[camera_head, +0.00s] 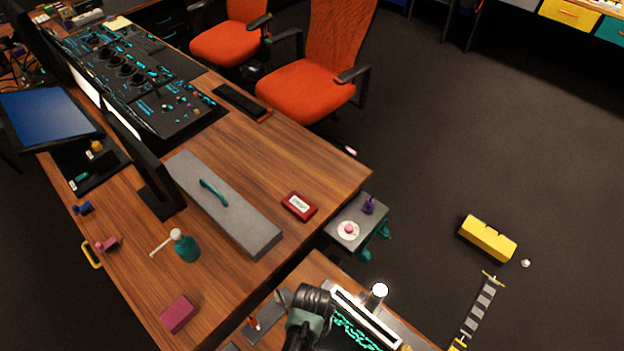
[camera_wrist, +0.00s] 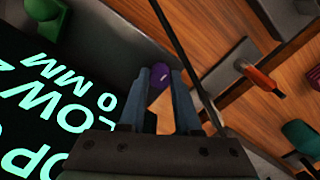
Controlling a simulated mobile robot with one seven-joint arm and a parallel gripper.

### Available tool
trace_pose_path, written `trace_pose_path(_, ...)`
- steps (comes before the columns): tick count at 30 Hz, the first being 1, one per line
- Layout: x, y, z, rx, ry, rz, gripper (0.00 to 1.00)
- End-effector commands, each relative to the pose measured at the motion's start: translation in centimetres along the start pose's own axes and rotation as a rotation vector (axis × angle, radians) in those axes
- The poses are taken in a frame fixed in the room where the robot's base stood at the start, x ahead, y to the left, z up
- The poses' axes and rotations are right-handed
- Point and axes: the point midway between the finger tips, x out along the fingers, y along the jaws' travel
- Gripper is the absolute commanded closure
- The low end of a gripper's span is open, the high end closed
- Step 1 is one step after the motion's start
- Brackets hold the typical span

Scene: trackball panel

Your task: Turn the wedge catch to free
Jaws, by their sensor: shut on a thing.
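My gripper (camera_wrist: 162,88) shows in the wrist view with its two blue-grey fingers closed around a small rounded purple piece (camera_wrist: 160,74). The purple piece sits between the fingertips beside a grey panel edge; it may be the wedge catch, but its wedge shape cannot be made out. The dark panel (camera_wrist: 50,110) with large glowing teal letters lies left of the fingers. In the head view the lettered panel (camera_head: 354,331) is at the bottom centre. My wrist covers the fingertips and the purple piece there.
A green block (camera_wrist: 45,12) stands on the panel's grey border. In the head view a white ball (camera_head: 380,290) stands beside the panel, and a long grey box (camera_head: 222,205) lies on the desk behind.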

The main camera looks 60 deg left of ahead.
Motion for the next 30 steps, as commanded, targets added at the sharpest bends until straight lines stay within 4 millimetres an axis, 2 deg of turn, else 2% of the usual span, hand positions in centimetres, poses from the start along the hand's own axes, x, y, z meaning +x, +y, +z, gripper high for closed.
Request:
trace_pose_path(18,-0.01,0.02,-0.01,-0.040,0.000,0.001,1.00)
trace_pose_path(19,-0.01,0.02,-0.01,-0.040,0.000,0.001,0.63)
trace_pose_path(23,-0.01,0.01,-0.01,-0.039,0.000,0.000,0.39)
trace_pose_path(30,0.00,0.01,-0.01,-0.038,0.000,0.000,0.38)
